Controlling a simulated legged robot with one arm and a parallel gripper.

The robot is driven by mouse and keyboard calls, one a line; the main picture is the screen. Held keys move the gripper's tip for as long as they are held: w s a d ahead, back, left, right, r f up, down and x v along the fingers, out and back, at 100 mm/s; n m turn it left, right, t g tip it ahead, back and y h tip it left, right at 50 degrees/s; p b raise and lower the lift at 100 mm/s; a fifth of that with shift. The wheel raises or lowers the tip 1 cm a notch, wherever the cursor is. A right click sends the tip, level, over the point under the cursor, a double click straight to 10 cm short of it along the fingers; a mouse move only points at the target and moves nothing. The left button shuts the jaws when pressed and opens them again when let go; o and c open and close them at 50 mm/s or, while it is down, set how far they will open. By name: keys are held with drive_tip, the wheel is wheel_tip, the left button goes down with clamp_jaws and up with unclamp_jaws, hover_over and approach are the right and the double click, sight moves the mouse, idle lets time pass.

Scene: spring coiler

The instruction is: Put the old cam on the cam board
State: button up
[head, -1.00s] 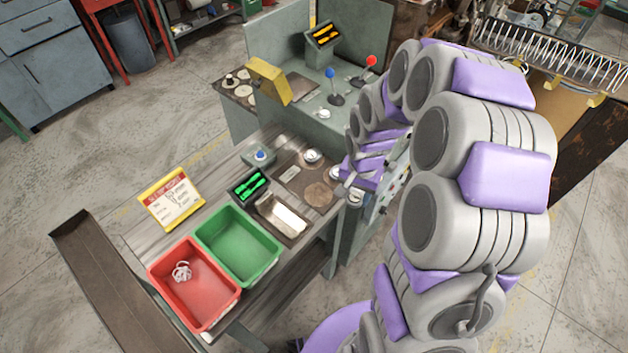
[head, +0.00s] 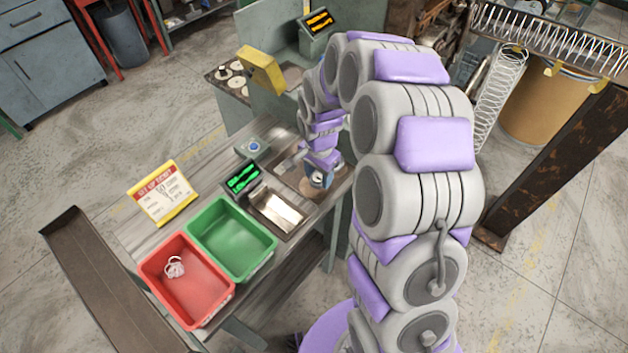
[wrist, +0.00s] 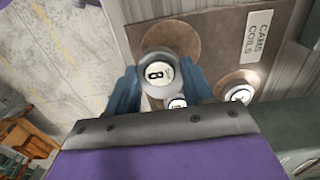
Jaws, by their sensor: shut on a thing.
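My gripper (head: 319,180) is over the brown board (head: 287,172) on the bench. In the wrist view, its two blue fingers (wrist: 161,88) are shut on a round grey cam (wrist: 158,74) with a white face marked B. The cam is above the brown board (wrist: 222,45), which bears a label reading CAMS COILS (wrist: 260,36). A round brown spot (wrist: 172,35) on the board lies partly behind the cam. Whether the cam touches the board cannot be told. Two more round white-faced pieces show, one at right (wrist: 238,93) and one partly hidden below the cam (wrist: 177,103).
A red bin (head: 200,290) with a small pale coil and an empty green bin (head: 232,240) stand on the bench. A metal tray (head: 275,212), a green display (head: 242,178) and a sign (head: 162,193) are near. Another plate with several discs (head: 222,84) is farther back.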

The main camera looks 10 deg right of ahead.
sight(312, 175)
drive_tip(key=shift+w+a+f, duration=0.2)
drive_tip(key=shift+w+a, duration=0.35)
drive_tip(key=shift+a, duration=0.2)
wheel_tip(312, 175, down, 3)
drive_tip(key=shift+a+f+b, duration=0.15)
drive_tip(key=shift+b, duration=0.5)
drive_tip(key=shift+d, duration=0.2)
drive_tip(key=shift+d, duration=0.1)
drive_tip(key=o, duration=0.9)
drive_tip(key=shift+c, duration=0.2)
drive_tip(key=o, duration=0.3)
